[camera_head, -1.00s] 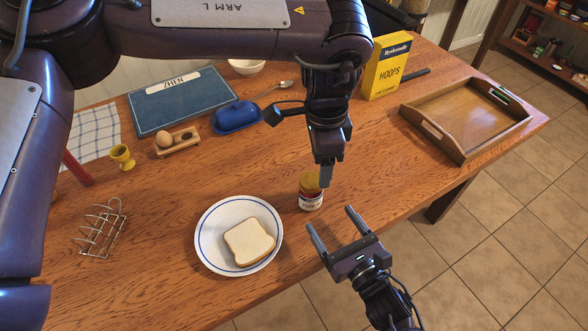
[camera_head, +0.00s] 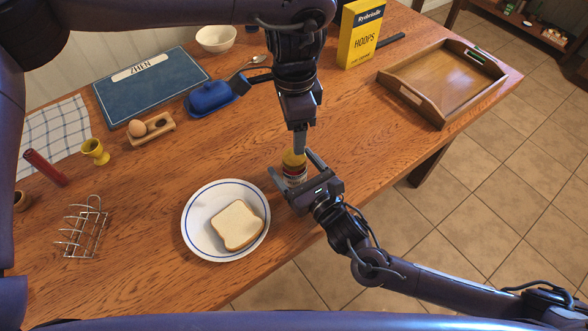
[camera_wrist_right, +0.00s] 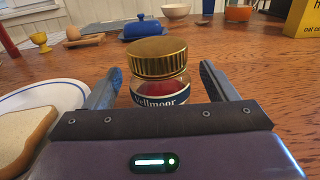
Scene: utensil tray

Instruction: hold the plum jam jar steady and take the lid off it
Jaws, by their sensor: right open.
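The plum jam jar (camera_head: 295,179) stands upright on the wooden table, with its gold lid (camera_wrist_right: 159,58) on it. The wrist view shows its dark red contents and part of a blue and white label; its base is hidden. My right gripper (camera_head: 294,166) is open, its fingers reaching along both sides of the jar. In the right wrist view, gaps show between the jar and both fingers. My left gripper (camera_head: 299,141) points down just above the lid. Its fingers are seen edge-on, so I cannot tell their opening, nor whether they touch the lid.
A plate (camera_head: 196,247) with bread (camera_head: 238,226) lies left of the jar. A toast rack (camera_head: 84,230), blue butter dish (camera_head: 210,98), yellow cereal box (camera_head: 361,35) and wooden tray (camera_head: 408,94) stand around. Table right of the jar is clear.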

